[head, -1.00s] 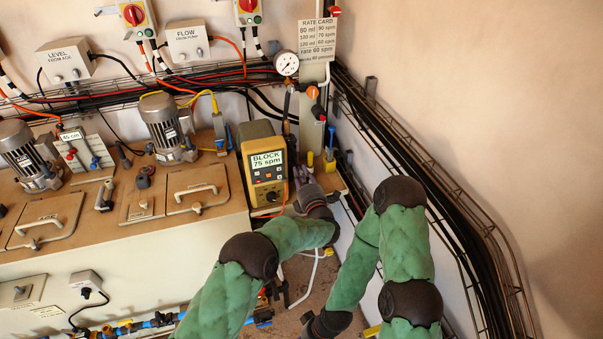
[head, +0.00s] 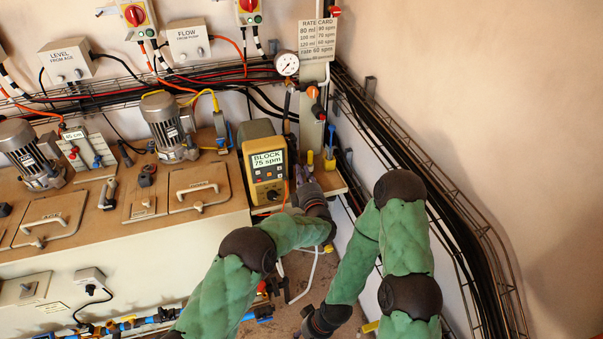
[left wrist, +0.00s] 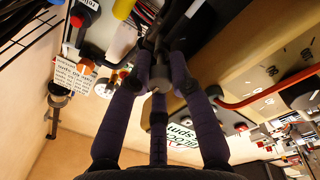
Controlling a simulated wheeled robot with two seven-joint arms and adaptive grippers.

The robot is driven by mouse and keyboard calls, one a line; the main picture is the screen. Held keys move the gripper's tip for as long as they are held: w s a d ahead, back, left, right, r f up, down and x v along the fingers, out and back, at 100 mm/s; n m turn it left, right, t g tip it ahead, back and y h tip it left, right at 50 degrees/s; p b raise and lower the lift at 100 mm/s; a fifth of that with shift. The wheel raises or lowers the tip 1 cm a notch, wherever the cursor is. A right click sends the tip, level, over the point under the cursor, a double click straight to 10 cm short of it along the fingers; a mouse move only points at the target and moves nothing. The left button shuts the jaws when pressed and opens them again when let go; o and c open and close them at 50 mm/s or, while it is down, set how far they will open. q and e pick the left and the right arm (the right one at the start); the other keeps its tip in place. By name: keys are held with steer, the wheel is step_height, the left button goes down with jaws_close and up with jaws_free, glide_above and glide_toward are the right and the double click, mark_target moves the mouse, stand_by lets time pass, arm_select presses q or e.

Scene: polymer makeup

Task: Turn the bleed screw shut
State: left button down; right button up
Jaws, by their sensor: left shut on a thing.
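My left gripper (head: 299,179) is at the front of the pump board, just right of the yellow pump unit (head: 266,174) reading "BLOCK 75 spm". In the left wrist view its dark fingers (left wrist: 160,75) close on a small grey round-ended piece (left wrist: 159,86), seemingly the bleed screw. In the head view the gripper and wrist hide this piece, and how far it is turned cannot be seen. My right gripper (head: 306,318) is low at the bottom of the head view, away from the board; its fingers are too small and dark to read.
A pressure gauge (head: 286,63) and a rate card (head: 317,40) are on the upright panel behind. A yellow cylinder (head: 329,163) stands right of my left gripper. Cable trays (head: 440,190) run along the right wall. A white tube (head: 306,280) hangs below my left wrist.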

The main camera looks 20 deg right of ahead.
arm_select(q)
steer(key=shift+d, duration=0.1)
stand_by(0.3)
steer(key=c, duration=1.1)
jaws_free()
steer(key=s, duration=0.7)
steer(key=shift+s+f, duration=0.25)
